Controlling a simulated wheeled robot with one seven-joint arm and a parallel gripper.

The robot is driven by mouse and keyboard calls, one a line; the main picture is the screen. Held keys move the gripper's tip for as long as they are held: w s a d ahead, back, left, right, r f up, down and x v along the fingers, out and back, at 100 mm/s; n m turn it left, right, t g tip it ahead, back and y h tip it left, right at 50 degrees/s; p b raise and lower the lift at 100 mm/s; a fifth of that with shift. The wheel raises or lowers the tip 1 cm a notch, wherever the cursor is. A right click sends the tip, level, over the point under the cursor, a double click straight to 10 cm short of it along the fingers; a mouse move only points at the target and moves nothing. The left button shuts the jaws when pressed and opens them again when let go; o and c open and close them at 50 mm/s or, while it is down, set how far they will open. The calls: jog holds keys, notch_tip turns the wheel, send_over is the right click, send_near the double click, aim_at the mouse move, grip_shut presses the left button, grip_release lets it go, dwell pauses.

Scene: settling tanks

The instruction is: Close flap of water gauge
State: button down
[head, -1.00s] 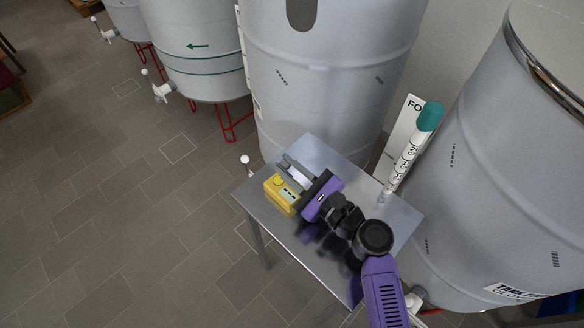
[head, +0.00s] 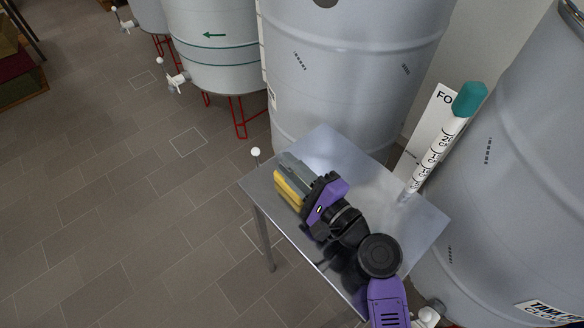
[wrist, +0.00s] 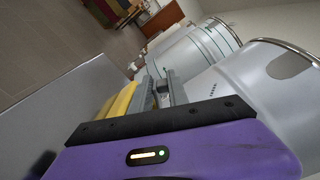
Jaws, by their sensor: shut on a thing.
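The yellow water gauge (head: 287,191) is at the left part of the metal table, against my gripper's fingers. My gripper (head: 295,170) is low over the table, its grey fingers alongside the gauge's upper side. In the wrist view my gripper (wrist: 160,92) shows its two fingers a little apart, with a dark grey part between them, seemingly the flap. The yellow gauge (wrist: 119,102) lies just left of the left finger there. The gauge's top face is mostly hidden by the fingers, so the flap's angle cannot be told.
Large grey tanks (head: 345,70) stand close behind and at the right (head: 500,190). Tiled floor lies open at the left.

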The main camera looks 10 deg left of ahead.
dwell(0.5)
jog(key=c, duration=1.4)
grip_release()
jog(key=shift+o, duration=0.2)
jog(key=shift+f, duration=0.1)
jog(key=shift+f, duration=0.1)
